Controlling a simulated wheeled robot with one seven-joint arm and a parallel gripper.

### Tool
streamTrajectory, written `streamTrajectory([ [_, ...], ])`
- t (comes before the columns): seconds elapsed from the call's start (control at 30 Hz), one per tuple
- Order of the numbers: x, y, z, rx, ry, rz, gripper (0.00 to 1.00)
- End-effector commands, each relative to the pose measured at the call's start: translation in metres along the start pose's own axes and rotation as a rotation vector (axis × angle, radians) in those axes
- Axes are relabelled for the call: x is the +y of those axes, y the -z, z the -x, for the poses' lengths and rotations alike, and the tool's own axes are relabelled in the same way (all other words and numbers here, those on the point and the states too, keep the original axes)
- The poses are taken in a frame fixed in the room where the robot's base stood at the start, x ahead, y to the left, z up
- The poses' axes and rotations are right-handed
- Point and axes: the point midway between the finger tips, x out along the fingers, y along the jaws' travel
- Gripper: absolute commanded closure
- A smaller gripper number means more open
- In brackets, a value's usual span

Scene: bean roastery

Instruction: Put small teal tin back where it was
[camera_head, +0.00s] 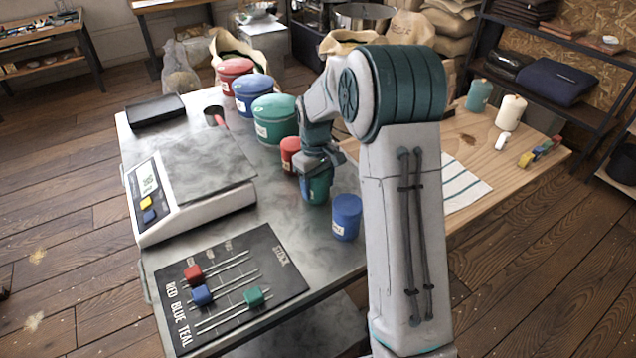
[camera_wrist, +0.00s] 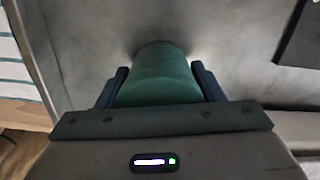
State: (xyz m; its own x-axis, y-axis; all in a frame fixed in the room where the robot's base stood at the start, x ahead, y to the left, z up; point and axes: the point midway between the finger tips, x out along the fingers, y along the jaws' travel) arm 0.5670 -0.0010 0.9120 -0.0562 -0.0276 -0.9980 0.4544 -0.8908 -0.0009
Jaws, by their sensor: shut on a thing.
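The small teal tin (camera_head: 316,190) stands on the grey metal table between the small red tin (camera_head: 290,154) and the small blue tin (camera_head: 346,217). My gripper (camera_head: 318,172) is shut on the teal tin from above, and partly hides its top. In the wrist view the teal tin (camera_wrist: 160,78) sits between the two fingers of my gripper (camera_wrist: 160,88), over the grey tabletop. Whether its base touches the table is hard to tell.
Large red (camera_head: 235,72), blue (camera_head: 252,93) and teal (camera_head: 275,118) tins stand behind. A scale (camera_head: 190,170) and a black slider board (camera_head: 230,290) with red, blue and teal knobs lie to the left. A striped cloth (camera_head: 462,185) lies on the wooden table at right.

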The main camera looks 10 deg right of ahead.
Motion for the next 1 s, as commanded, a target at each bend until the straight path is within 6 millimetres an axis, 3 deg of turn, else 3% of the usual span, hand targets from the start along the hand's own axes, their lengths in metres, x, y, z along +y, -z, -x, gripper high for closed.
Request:
streamTrajectory([
  [0.1, 0.000, 0.000, -0.003, 0.000, 0.000, 0.000, 0.71],
  [0.13, 0.000, 0.000, -0.004, 0.000, 0.000, 0.000, 0.36],
  [0.2, 0.000, 0.000, -0.003, 0.000, 0.000, 0.000, 0.17],
  [0.47, 0.000, 0.000, -0.002, 0.000, 0.000, 0.000, 0.17],
  [0.63, 0.000, 0.001, 0.009, 0.003, -0.002, 0.000, 0.17],
  [1.0, 0.000, 0.001, 0.085, 0.005, -0.002, -0.001, 0.17],
])
